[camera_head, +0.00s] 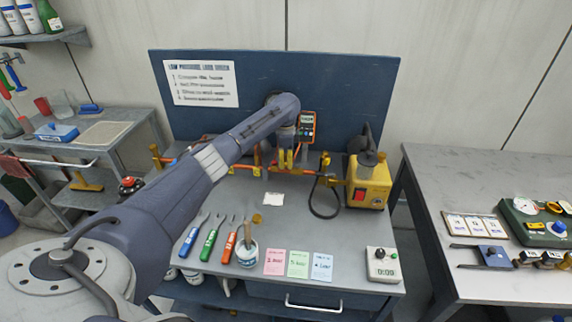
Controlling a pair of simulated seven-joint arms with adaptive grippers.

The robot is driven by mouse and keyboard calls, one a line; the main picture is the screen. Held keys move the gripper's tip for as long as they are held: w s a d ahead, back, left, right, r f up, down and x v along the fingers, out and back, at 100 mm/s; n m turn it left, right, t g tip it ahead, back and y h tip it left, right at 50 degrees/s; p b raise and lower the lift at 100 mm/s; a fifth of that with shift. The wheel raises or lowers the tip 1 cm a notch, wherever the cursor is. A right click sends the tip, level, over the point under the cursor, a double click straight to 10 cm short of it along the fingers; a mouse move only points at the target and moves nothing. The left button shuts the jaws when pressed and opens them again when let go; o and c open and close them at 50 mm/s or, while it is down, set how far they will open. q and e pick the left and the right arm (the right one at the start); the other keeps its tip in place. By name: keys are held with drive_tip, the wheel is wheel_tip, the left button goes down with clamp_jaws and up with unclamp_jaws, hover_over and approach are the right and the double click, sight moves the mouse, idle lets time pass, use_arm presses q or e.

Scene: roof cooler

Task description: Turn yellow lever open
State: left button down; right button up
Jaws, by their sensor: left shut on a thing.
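My left arm reaches in from the left over the bench. Its gripper (287,150) points down at the copper pipe run in front of the blue back panel. It is shut on the yellow lever (283,160), which shows as small upright yellow parts at the fingertips. The gripper hides part of the lever and its valve, so its exact angle is hard to tell. The copper pipe (308,171) runs across the bench, with brass fittings to each side. My right gripper is not in view.
A yellow pump box (369,183) with a black hose stands right of the pipe. A meter (306,126) is up close beside the gripper. The bench middle is mostly clear.

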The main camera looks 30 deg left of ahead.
use_arm(q)
drive_tip(key=shift+w+a+m, duration=0.1)
drive_tip(key=shift+w+m, duration=0.1)
drive_tip(key=shift+m, duration=0.4)
drive_tip(key=c, duration=1.4)
unclamp_jaws()
drive_tip(key=shift+o, duration=0.2)
